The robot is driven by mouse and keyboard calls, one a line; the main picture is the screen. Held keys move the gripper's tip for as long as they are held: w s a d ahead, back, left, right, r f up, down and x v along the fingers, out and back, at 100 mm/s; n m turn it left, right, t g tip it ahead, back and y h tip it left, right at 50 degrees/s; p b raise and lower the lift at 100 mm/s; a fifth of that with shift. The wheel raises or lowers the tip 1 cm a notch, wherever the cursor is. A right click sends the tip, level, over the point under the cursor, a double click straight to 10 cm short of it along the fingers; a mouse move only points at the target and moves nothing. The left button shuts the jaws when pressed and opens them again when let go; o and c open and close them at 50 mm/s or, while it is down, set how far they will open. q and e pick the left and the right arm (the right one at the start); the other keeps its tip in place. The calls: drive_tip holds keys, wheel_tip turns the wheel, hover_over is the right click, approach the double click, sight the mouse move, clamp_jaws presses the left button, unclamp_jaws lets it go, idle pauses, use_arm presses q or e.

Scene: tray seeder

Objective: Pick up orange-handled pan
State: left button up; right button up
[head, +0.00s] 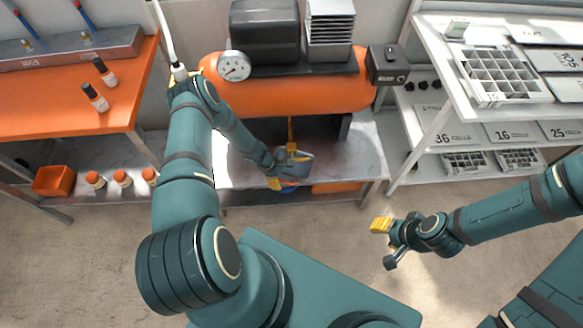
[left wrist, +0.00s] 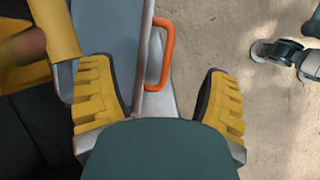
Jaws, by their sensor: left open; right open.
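The orange-handled pan shows in the left wrist view as a grey metal body (left wrist: 110,30) with an orange loop handle (left wrist: 166,55) on its edge. The handle and edge lie between the spread yellow-padded fingers of my left gripper (left wrist: 158,95), with a gap to the right finger. In the head view my left gripper (head: 287,169) is low under the orange tank, over the grey pan (head: 298,168), and hides part of it. Whether a finger touches the pan cannot be told. My right gripper (head: 386,243) is open and empty above the floor at right.
An orange table (head: 60,100) is at left, a white shelf (head: 440,100) at right. The floor between is clear.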

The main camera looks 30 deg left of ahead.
sight(287, 179)
use_arm(q)
drive_tip(key=shift+w+b+x, duration=0.15)
drive_tip(key=shift+b+x, duration=0.3)
drive_tip(key=shift+x, duration=0.9)
drive_tip(key=shift+w+b+x, duration=0.1)
drive_tip(key=shift+b+x, duration=0.35)
drive_tip(key=shift+x, duration=0.9)
drive_tip(key=shift+a, duration=0.15)
clamp_jaws()
